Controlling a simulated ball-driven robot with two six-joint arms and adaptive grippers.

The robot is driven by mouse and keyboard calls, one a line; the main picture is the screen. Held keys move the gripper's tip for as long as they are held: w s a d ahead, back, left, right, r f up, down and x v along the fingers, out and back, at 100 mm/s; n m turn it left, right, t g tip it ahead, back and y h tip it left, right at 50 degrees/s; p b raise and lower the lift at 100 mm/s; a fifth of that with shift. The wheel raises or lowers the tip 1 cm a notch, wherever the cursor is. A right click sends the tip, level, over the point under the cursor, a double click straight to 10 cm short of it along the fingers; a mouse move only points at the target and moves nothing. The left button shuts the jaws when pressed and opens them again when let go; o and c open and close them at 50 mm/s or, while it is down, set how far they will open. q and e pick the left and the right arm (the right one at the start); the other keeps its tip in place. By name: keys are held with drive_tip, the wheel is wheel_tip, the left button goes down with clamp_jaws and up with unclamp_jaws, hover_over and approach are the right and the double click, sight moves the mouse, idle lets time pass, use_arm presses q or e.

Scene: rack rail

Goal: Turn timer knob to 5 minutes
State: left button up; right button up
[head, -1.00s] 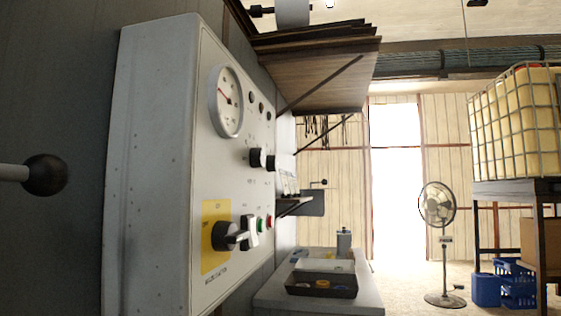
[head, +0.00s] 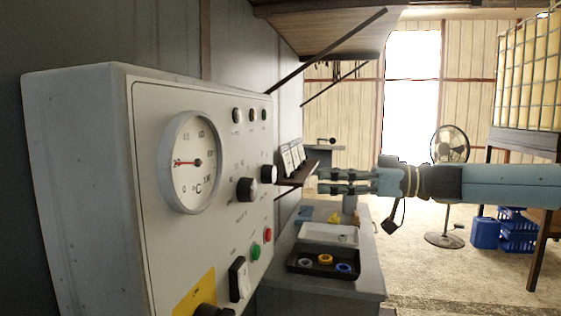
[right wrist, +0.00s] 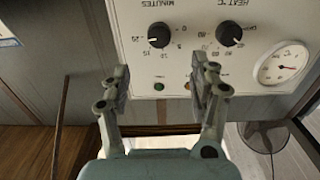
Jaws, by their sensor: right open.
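The timer knob (head: 268,174) is a black round knob on the white face of the control panel (head: 145,110). In the right wrist view the timer knob (right wrist: 159,35) sits under the word MINUTES, with a small pale mark on its left side; the exact value is hard to read. My right gripper (head: 318,181) is open and empty, to the right of the knob and apart from the panel. In the right wrist view its two fingers (right wrist: 160,72) stand spread below the timer knob in the picture. My left gripper is not in view.
A heat knob (right wrist: 229,34) sits beside the timer knob, with a round dial gauge (head: 193,162) beyond it. A small shelf (head: 298,174) juts out near my right gripper. A bench with a black tray (head: 325,263) stands below. Open floor lies right, near a fan (head: 449,147).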

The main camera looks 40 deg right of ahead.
sight(274, 174)
drive_tip(key=b+x, duration=0.5)
drive_tip(key=x, duration=0.4)
drive_tip(key=shift+w+a, duration=0.15)
drive_tip(key=shift+w, duration=0.15)
drive_tip(key=shift+w+a+f, duration=0.1)
drive_tip(key=shift+w+a, duration=0.25)
drive_tip(key=shift+w, duration=0.1)
drive_tip(key=c, duration=1.2)
drive_tip(key=shift+o, duration=0.2)
